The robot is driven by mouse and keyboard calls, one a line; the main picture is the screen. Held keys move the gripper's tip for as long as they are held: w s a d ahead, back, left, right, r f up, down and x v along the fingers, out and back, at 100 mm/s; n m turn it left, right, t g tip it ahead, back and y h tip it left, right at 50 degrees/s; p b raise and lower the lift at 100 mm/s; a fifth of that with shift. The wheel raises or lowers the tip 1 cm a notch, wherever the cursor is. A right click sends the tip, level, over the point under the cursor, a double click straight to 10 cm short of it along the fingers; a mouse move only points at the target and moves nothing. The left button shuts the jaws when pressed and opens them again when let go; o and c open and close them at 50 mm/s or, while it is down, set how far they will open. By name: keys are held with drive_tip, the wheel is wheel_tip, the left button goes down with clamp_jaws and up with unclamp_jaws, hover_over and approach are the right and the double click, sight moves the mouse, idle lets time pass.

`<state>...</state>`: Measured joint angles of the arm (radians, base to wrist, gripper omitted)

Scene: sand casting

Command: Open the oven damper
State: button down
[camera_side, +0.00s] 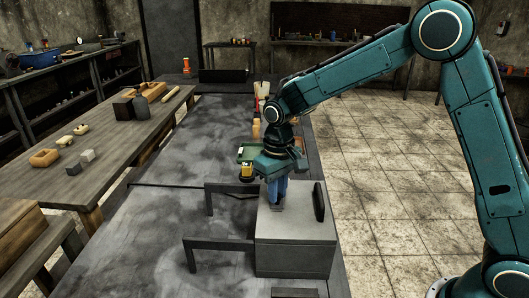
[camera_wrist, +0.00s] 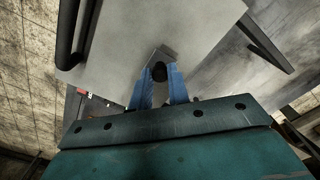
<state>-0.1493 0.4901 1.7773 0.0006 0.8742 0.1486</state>
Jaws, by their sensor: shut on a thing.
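The oven is a grey box (camera_side: 295,240) on the dark bench, and its pale top also fills much of the wrist view (camera_wrist: 115,45). My gripper (camera_side: 277,203) points down at the oven's top, near its back left part. In the wrist view its blue fingers (camera_wrist: 160,76) are closed on the damper, whose dark rounded knob (camera_wrist: 159,70) shows between the tips. A small grey plate (camera_wrist: 165,52) of the damper shows just beyond the knob. In the side view the fingers hide the damper.
A black handle (camera_side: 319,201) stands on the oven's right side. Two dark brackets (camera_side: 215,241) reach out to its left. A wooden table (camera_side: 110,150) with blocks stands at left. The tiled floor at right is clear.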

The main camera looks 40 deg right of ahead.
drive_tip(key=shift+w+d, duration=1)
drive_tip(key=c, duration=1.3)
unclamp_jaws()
drive_tip(key=shift+c, duration=0.2)
drive_tip(key=shift+r, duration=0.1)
wheel_tip(320, 180, up, 14)
drive_tip(key=shift+s, duration=0.1)
